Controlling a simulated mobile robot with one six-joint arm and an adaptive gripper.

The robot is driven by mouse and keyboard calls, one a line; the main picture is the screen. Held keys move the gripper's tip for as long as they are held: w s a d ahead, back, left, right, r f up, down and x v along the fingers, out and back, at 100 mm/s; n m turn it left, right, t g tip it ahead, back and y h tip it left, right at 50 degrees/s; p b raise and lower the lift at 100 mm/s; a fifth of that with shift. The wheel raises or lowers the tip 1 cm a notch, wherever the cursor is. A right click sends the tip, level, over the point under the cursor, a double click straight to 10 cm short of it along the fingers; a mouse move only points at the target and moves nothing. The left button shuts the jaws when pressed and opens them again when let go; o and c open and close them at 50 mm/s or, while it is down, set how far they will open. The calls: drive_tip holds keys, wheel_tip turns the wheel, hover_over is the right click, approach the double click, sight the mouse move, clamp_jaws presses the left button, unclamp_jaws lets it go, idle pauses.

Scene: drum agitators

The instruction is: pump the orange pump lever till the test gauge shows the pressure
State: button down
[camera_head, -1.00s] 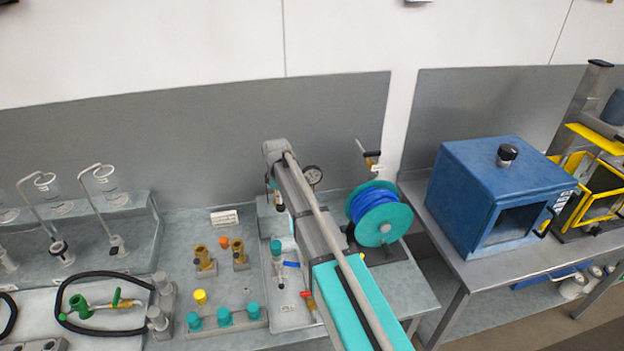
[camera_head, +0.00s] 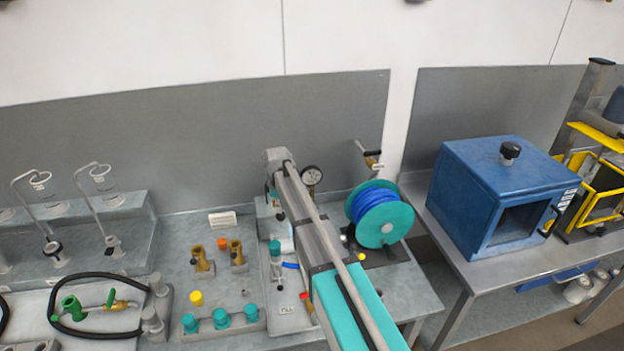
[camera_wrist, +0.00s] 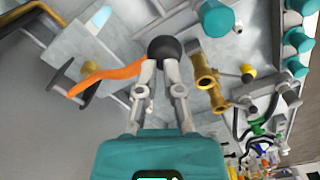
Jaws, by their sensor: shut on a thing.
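The orange pump lever (camera_wrist: 108,74) shows in the wrist view, ending in a round black knob (camera_wrist: 164,48). My gripper (camera_wrist: 165,62) is shut on this knob, with a finger on each side of it. In the head view my arm hides the lever and the gripper. The test gauge (camera_head: 312,175), round with a white face and dark rim, stands just right of my arm at the back of the bench. Its reading is too small to tell.
A blue hose reel with teal sides (camera_head: 381,216) stands right of my arm. Brass fittings (camera_head: 203,259) and teal caps (camera_head: 222,317) are on the bench to the left. A blue oven-like box (camera_head: 500,195) stands on the right table.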

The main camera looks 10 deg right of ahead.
drive_tip(key=shift+w+a+r+p, duration=0.1)
drive_tip(key=shift+w+r+p, duration=0.45)
drive_tip(key=shift+p, duration=0.25)
wheel_tip(320, 180, up, 5)
drive_tip(key=p, duration=0.4)
drive_tip(key=shift+w+f, duration=0.15)
drive_tip(key=shift+p, duration=0.3)
wheel_tip(320, 180, up, 7)
drive_tip(key=p, duration=0.6)
drive_tip(key=shift+s+p, duration=0.25)
drive_tip(key=shift+p, duration=0.15)
drive_tip(key=shift+f, duration=0.3)
drive_tip(key=shift+f+b, duration=3.1)
drive_tip(key=shift+b, duration=0.25)
